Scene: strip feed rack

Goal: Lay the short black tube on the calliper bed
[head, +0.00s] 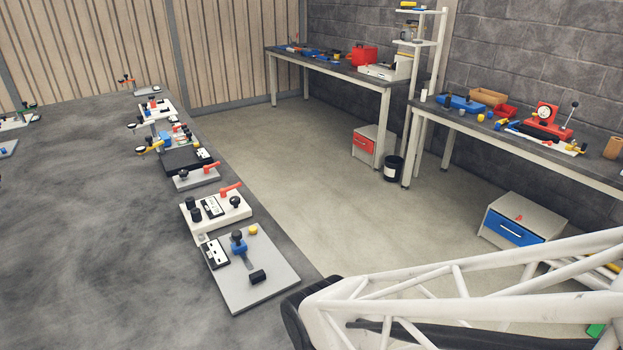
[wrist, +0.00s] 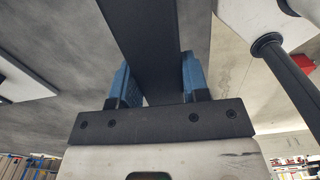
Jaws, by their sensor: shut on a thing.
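My gripper (wrist: 155,80) shows in the wrist view with its two blue finger pads shut on a dark bar-like piece, which I take to be the black tube (wrist: 142,35). The tube runs up between the pads and out of the top of the picture, so its far end is hidden. In the head view my gripper is not in sight. I cannot tell for sure which fixture is the calliper bed. A grey plate (head: 270,290) at the near end of the row carries a blue clamp (head: 239,248), a small black block (head: 258,277) and a yellow knob (head: 253,229).
A white fixture plate (head: 230,215) with a red lever stands just behind the grey plate. Several more fixtures line the table's right edge farther back. The dark table top (head: 90,240) to their left is mostly clear. Two benches (head: 340,75) stand along the walls.

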